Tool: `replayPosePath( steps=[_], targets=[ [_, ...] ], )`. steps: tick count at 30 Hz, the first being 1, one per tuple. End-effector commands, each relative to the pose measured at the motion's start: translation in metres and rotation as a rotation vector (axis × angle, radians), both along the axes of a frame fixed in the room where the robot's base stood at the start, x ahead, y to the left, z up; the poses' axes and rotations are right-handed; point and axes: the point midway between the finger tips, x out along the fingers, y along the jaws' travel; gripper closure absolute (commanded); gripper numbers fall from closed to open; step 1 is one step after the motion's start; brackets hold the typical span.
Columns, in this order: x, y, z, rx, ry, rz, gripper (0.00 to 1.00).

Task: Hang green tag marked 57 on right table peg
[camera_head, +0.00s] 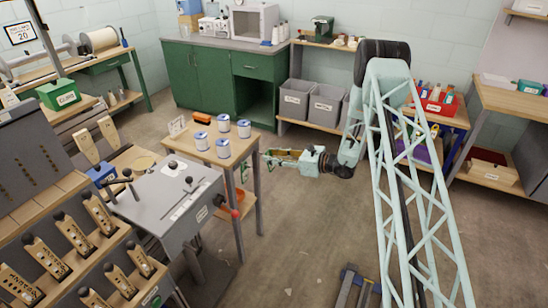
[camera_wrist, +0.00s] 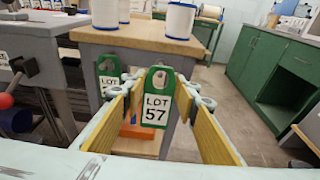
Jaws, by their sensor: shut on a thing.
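The green tag marked LOT 57 (camera_wrist: 156,108) is upright between the fingertips of my gripper (camera_wrist: 162,92) in the wrist view, its face and number toward the camera. My gripper is shut on it; in the head view the gripper (camera_head: 268,159) reaches left to the right side of the small wooden table (camera_head: 186,148). The table's edge (camera_wrist: 150,37) is just beyond the tag in the wrist view. A second green tag (camera_wrist: 109,68) hangs at the table's side, left of the held one. The right peg is not clearly visible; the held tag and fingers cover that area.
Several white-and-blue spools (camera_head: 223,148) stand on the table. A grey machine (camera_head: 168,200) with a red knob (camera_wrist: 7,101) is close on the left. An orange item (camera_wrist: 138,130) lies on the lower shelf.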

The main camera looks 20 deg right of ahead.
Motion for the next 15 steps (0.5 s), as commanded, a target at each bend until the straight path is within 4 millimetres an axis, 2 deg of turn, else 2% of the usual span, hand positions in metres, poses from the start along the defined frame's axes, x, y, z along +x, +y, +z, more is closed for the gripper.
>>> replayPosePath(
  steps=[15],
  targets=[
    [0.012, 0.014, -0.002, 0.001, 0.001, 0.001, 0.80]
  ],
)
